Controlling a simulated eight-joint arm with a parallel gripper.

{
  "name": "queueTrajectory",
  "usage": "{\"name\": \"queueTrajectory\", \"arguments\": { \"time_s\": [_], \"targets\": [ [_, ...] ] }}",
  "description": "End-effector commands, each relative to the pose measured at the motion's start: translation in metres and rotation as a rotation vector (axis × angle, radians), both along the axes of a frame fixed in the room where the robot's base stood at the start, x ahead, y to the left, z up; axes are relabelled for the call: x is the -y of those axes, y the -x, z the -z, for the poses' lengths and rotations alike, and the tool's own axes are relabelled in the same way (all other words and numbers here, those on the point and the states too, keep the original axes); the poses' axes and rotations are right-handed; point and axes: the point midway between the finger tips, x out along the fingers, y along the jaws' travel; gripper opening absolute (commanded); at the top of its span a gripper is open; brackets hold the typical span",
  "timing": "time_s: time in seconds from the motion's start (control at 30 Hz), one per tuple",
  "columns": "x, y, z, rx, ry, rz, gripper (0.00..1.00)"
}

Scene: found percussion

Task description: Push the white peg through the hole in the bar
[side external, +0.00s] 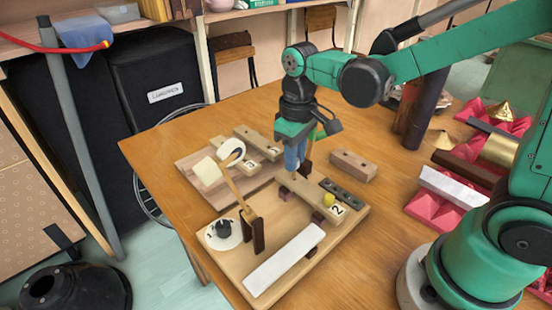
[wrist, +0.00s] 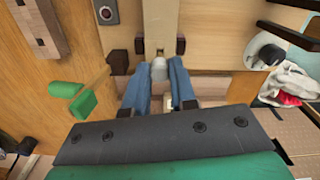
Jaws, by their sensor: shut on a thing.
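My gripper (side external: 294,168) points down over the far end of the wooden bar labelled 2 (side external: 317,197). In the wrist view my gripper's blue fingers (wrist: 159,82) are closed around the white peg (wrist: 158,69). The peg's tip is at the near end of the pale bar (wrist: 160,20). I cannot tell whether it is inside the hole, which the peg and fingers hide. The bar lies on dark supports on a wooden board (side external: 225,265). In the side view the peg is hidden by the fingers.
Pink foam with metal pieces (side external: 490,120) is at the right. A green piece (wrist: 82,104) is left of my fingers.

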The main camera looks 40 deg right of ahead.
Motion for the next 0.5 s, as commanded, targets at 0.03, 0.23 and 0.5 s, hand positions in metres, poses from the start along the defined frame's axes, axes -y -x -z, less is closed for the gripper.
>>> {"name": "queueTrajectory", "arguments": {
  "time_s": [0.03,0.23,0.5],
  "targets": [
    [0.0000,-0.0001,0.0008,0.000,0.000,0.000,0.00],
    [0.0000,-0.0002,0.0038,0.000,0.000,0.000,0.00],
    [0.0000,0.0000,0.0078,0.000,0.000,0.000,0.00]
  ]
}}
